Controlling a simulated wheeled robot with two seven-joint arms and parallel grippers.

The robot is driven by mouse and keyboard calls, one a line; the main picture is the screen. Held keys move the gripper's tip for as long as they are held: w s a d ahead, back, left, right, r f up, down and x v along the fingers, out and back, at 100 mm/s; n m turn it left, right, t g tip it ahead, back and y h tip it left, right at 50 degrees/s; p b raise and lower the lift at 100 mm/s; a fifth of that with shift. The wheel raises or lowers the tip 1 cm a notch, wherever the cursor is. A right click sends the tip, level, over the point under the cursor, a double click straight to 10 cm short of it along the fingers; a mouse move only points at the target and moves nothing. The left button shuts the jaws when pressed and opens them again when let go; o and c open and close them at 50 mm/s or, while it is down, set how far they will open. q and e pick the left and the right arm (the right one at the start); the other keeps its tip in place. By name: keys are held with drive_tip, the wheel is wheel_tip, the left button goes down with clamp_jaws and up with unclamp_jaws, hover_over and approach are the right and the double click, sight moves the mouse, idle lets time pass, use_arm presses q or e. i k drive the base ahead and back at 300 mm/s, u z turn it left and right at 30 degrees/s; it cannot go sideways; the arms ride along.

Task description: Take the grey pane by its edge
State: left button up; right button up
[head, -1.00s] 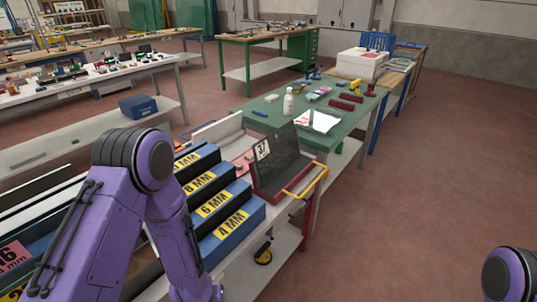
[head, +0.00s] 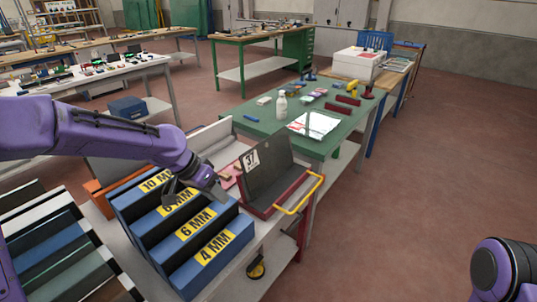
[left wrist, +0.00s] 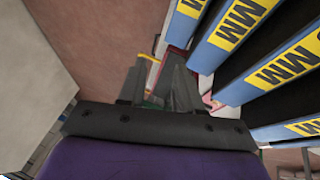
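The grey pane (head: 268,166) is a dark panel marked 37. It leans in a red stand (head: 284,196) with a yellow handle, on the near bench. My left gripper (head: 196,194) is just left of the pane, above the blue racks, with its fingers apart and nothing seen between them. In the left wrist view the fingers (left wrist: 152,92) point toward the yellow handle and red parts of the stand; I cannot make out the pane clearly there. Only part of my right arm shows at the lower right; its gripper is out of view.
Blue racks (head: 214,262) labelled in MM stand left of the pane. A white panel (head: 212,134) stands behind them. The green table (head: 262,132) beyond holds a bottle (head: 281,105), a paper sheet (head: 314,125) and tools. The floor at the right is clear.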

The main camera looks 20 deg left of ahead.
sight(264, 163)
drive_tip(key=i, duration=1.15)
drive_tip(key=z, duration=0.05)
